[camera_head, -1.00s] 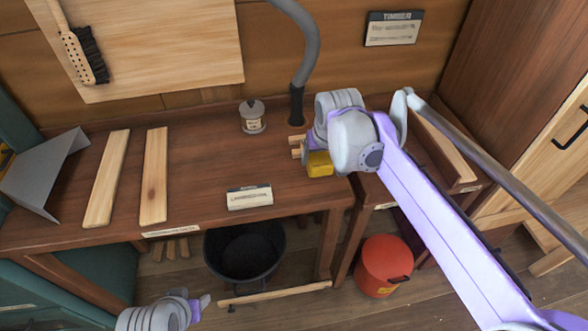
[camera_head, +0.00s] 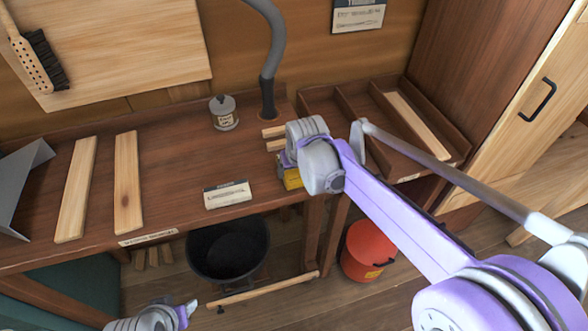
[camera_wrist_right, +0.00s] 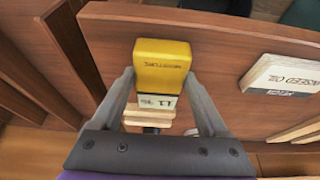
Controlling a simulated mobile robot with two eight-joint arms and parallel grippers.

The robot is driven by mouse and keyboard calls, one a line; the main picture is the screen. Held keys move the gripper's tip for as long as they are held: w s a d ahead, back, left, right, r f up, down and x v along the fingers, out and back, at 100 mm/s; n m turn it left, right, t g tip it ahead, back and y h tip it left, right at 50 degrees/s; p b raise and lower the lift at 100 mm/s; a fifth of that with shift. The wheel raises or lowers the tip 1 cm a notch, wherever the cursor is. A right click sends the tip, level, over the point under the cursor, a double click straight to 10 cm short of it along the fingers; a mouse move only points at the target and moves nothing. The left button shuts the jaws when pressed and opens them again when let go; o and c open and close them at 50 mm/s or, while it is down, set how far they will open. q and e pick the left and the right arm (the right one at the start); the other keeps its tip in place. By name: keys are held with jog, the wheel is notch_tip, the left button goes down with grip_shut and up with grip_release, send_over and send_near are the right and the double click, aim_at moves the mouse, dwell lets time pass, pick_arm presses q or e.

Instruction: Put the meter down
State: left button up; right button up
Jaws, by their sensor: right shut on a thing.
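The meter (camera_wrist_right: 162,66) is a yellow block marked "MOISTURE" with a small pale display that seems to read 11 %. My right gripper (camera_wrist_right: 160,85) is shut on it, with one finger on each side. In the head view the yellow meter (camera_head: 292,180) shows at the right end of the bench (camera_head: 165,200), partly hidden by my right gripper (camera_head: 288,168). I cannot tell whether it touches the bench top. My left gripper (camera_head: 188,309) is low at the bottom edge, in front of the bench; its jaws are too small to judge.
Two planks (camera_head: 127,182) lie further left. A black bucket (camera_head: 228,250) and red bucket (camera_head: 368,250) stand below.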

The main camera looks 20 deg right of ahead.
jog(key=o, duration=1.4)
jog(key=shift+s+r, duration=0.1)
jog(key=shift+r, duration=0.25)
jog(key=p+v, duration=0.2)
jog(key=v, duration=0.9)
jog(key=shift+t, duration=0.4)
jog(key=s+d+f, duration=0.1)
jog(key=s+f, duration=0.3)
jog(key=s, duration=0.3)
jog(key=s+d+f, duration=0.1)
jog(key=s+f, duration=0.4)
jog(key=s, duration=0.2)
jog(key=s+d+f, duration=0.1)
jog(key=s+f, duration=0.4)
jog(key=s, duration=0.3)
